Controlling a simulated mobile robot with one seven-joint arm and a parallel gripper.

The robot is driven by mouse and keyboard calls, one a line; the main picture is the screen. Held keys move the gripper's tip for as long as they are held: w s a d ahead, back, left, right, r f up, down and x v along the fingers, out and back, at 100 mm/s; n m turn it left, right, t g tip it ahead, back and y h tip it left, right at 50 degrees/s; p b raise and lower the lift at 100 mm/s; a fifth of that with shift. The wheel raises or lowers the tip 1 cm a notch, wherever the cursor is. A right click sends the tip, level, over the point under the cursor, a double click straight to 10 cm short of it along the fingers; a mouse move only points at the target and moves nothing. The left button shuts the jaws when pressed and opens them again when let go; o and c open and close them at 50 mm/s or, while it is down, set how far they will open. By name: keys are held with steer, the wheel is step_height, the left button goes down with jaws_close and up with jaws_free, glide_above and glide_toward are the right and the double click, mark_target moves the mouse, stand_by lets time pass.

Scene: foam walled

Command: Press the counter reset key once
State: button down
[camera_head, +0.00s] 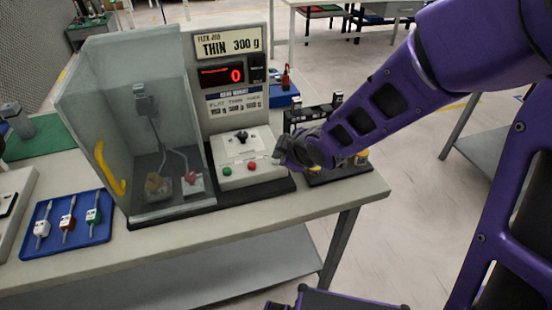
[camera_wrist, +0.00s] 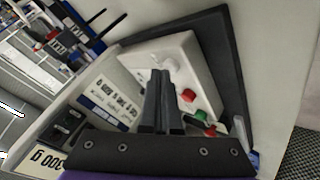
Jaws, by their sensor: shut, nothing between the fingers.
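The machine has a counter display (camera_head: 222,75) that reads a red 0. A small dark unit (camera_head: 256,75) sits right of the display; I cannot make out which part is the reset key. The sloped control panel (camera_head: 258,176) below carries a dark knob (camera_head: 242,136), a green button (camera_head: 226,170) and a red button (camera_head: 252,165). My gripper (camera_head: 277,157) is shut and empty at the panel's right edge. In the wrist view its shut fingers (camera_wrist: 161,75) lie in front of the panel (camera_wrist: 190,62), beside the red button (camera_wrist: 188,95). Whether they touch the panel is unclear.
A clear walled enclosure (camera_head: 85,125) with a yellow handle (camera_head: 108,168) stands left of the panel. A blue tray (camera_head: 68,250) with several tagged parts lies front left. Black fixtures (camera_head: 312,110) stand close behind my gripper. The bench's front right is clear.

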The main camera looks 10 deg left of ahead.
stand_by(0.4)
steer(key=shift+r+p, duration=0.85)
steer(key=shift+r, duration=0.1)
step_height(320, 180, up, 5)
steer(key=p, duration=0.4)
steer(key=shift+w, duration=0.1)
stand_by(0.5)
